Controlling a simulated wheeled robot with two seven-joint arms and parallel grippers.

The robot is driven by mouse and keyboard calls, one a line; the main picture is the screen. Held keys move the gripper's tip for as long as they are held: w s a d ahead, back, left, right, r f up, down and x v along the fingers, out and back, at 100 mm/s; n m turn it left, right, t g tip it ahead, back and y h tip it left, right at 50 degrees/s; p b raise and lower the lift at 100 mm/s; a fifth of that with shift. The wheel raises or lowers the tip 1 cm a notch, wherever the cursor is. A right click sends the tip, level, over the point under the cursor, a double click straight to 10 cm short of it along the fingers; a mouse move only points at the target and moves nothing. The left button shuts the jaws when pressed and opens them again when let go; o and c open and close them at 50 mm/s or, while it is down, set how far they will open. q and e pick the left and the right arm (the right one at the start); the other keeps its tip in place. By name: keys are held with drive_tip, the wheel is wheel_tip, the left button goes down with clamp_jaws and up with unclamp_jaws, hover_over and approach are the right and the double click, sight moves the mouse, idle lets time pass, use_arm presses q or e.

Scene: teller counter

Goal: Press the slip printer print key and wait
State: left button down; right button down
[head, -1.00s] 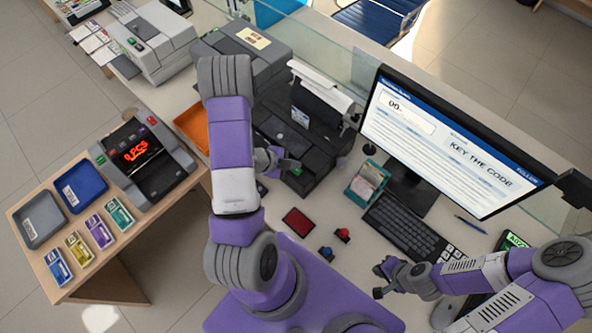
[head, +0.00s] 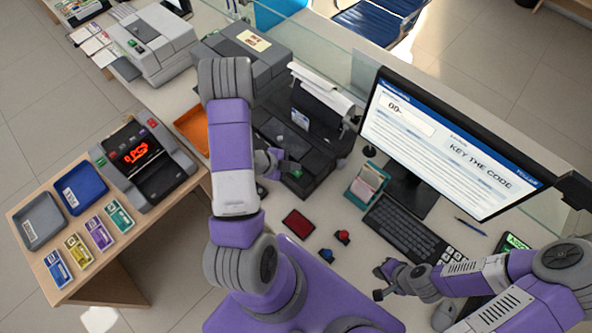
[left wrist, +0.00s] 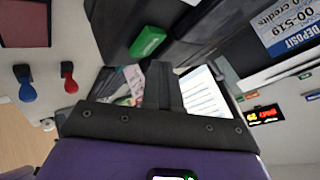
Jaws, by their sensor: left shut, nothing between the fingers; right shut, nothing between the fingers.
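The slip printer (head: 318,128) is a black machine with white paper standing up at its back, in the middle of the counter. Its green print key (left wrist: 147,42) shows in the left wrist view, just beyond and left of my shut fingertips. My left gripper (head: 285,164) is shut and empty, over the printer's front part. It also shows in the left wrist view (left wrist: 162,70). I cannot tell whether the fingers touch the printer; the key looks clear of them. My right gripper (head: 379,282) is shut and empty above the counter at the right, in front of the keyboard.
The monitor (head: 440,145) and keyboard (head: 405,228) stand right of the printer. A card holder (head: 366,186), a dark red pad (head: 298,222) and red and blue stamps (head: 342,236) lie nearby. An orange tray (head: 190,128) is to the left. A glass screen runs behind.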

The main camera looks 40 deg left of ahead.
sight(294, 173)
use_arm(q)
drive_tip(key=shift+f, duration=0.15)
use_arm(e)
drive_tip(key=shift+f, duration=0.15)
idle(0.6)
use_arm(q)
drive_tip(key=shift+f+b, duration=0.3)
drive_tip(key=shift+b, duration=0.2)
use_arm(e)
drive_tip(key=shift+f, duration=0.35)
use_arm(q)
drive_tip(key=shift+f+b, duration=0.45)
use_arm(e)
drive_tip(key=shift+f, duration=0.5)
use_arm(q)
drive_tip(key=shift+r, duration=0.1)
use_arm(e)
drive_tip(key=shift+r, duration=0.1)
use_arm(q)
drive_tip(key=shift+r+p, duration=0.65)
drive_tip(key=shift+r, duration=0.15)
use_arm(e)
drive_tip(key=shift+r, duration=0.6)
